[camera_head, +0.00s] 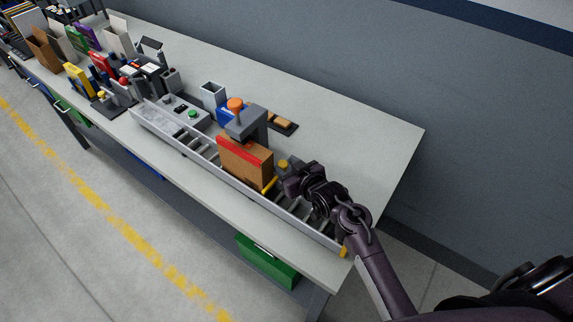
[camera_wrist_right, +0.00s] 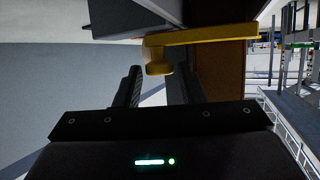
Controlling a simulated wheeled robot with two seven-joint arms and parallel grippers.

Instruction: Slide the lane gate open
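The lane gate is a yellow bar (camera_head: 270,184) across the roller lane, just right of the brown box, with a yellow knob (camera_head: 283,163) at its far end. In the right wrist view the gate bar (camera_wrist_right: 210,36) runs across the top, and its knob (camera_wrist_right: 157,62) hangs at its left end. My right gripper (camera_head: 289,173) is beside the knob, coming from the right. In its wrist view the two dark fingers (camera_wrist_right: 158,88) are apart, with the knob ahead, in the gap near their tips. Contact cannot be told. My left gripper is not in view.
A brown box with a red top stripe (camera_head: 244,164) stands on the roller lane (camera_head: 205,149) against the gate. Bins and tools crowd the bench's left. The bench top (camera_head: 370,140) is clear at right.

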